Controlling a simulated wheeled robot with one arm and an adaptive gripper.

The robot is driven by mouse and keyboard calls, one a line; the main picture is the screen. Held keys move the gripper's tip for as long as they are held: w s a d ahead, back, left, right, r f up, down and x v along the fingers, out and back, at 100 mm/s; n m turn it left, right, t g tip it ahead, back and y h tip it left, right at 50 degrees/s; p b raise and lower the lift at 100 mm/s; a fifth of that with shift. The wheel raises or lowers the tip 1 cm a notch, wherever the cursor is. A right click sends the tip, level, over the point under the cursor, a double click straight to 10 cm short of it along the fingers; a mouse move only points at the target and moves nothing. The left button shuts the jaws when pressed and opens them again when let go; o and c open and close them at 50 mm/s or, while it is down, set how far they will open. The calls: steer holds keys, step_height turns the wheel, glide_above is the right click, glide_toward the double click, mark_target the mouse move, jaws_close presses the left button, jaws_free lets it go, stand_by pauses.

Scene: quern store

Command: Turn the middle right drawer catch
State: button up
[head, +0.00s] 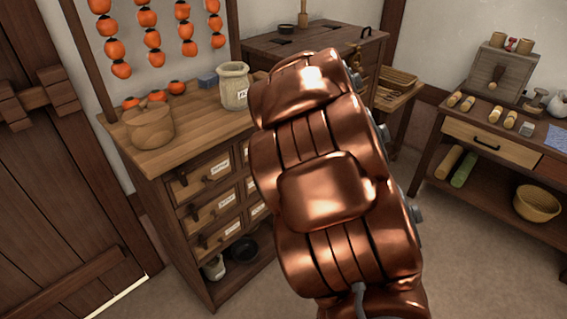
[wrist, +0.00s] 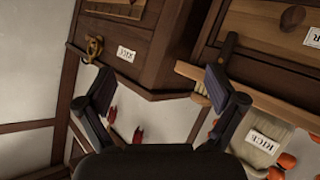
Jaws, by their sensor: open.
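The drawer cabinet (head: 190,262) stands at left in the head view, with two columns of labelled drawers. Dark catches show on its left column, such as the middle left one (head: 203,241). Only a strip of the middle right drawer (head: 251,185) shows; my copper-coloured arm hides the rest, and I cannot see its catch. My gripper (wrist: 160,84) shows in the wrist view, its two dark fingers wide apart with nothing between them. It is hidden in the head view. A brass fitting (wrist: 93,47) sits on dark woodwork beyond the left finger, apart from it.
A lidded wooden pot (head: 150,126) and a pale jar (head: 234,88) stand on the cabinet top; the jar, labelled, also shows in the wrist view (wrist: 250,150). A dark chest (head: 285,48) stands behind. A side table (head: 490,145) is at right, with open floor before it.

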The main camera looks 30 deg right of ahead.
steer(key=w+d+f+n+t+y+b, duration=0.1)
steer(key=w+f+n+t+y+b, duration=0.35)
steer(key=f, duration=0.75)
steer(key=a+f+t+y+b, duration=0.3)
steer(key=a+f+y+b, duration=0.2)
steer(key=f+y, duration=0.2)
steer(key=b+x, duration=0.1)
steer(key=x, duration=0.6)
steer(key=shift+f, duration=0.15)
steer(key=shift+w, duration=0.15)
steer(key=shift+c, duration=0.3)
steer(key=c, duration=1.1)
